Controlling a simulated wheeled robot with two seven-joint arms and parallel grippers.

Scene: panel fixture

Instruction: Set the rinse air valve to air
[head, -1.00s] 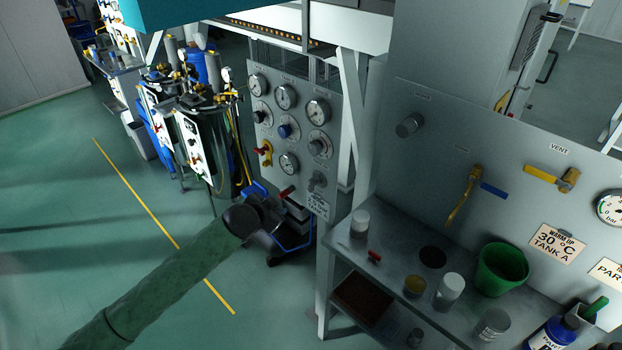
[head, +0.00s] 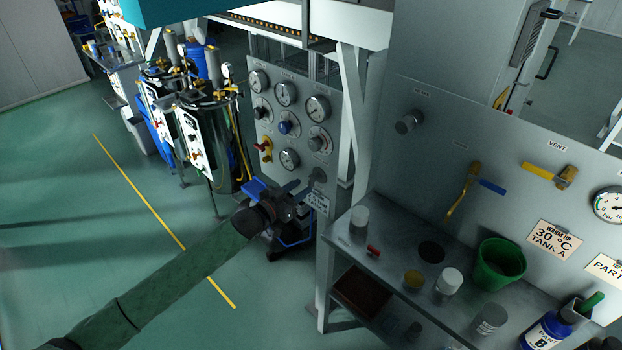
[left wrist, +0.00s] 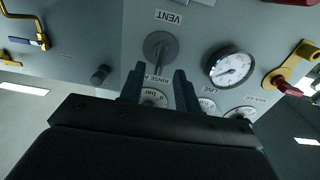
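The rinse air valve is a grey round disc with a short grey lever (left wrist: 160,45), near a "VENT" label (left wrist: 168,17) and a partly covered "RINSE A…" label (left wrist: 155,79) in the left wrist view. Its lever points toward the "RINSE" label there. In the head view the valve (head: 318,176) sits at the lower right of the gauge panel. My left gripper (head: 297,188) is just in front of it. In the left wrist view its two dark fingers (left wrist: 159,80) are apart, with the lever's end in line between them. I cannot tell whether they touch it. My right gripper is not in view.
The panel (head: 303,163) carries several gauges and knobs and a red-yellow valve (head: 264,148). A gauge (left wrist: 232,67) is close beside the rinse valve. To the right, a metal shelf (head: 390,262) holds cups and a green bucket (head: 500,263). Pressure tanks (head: 208,140) stand left.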

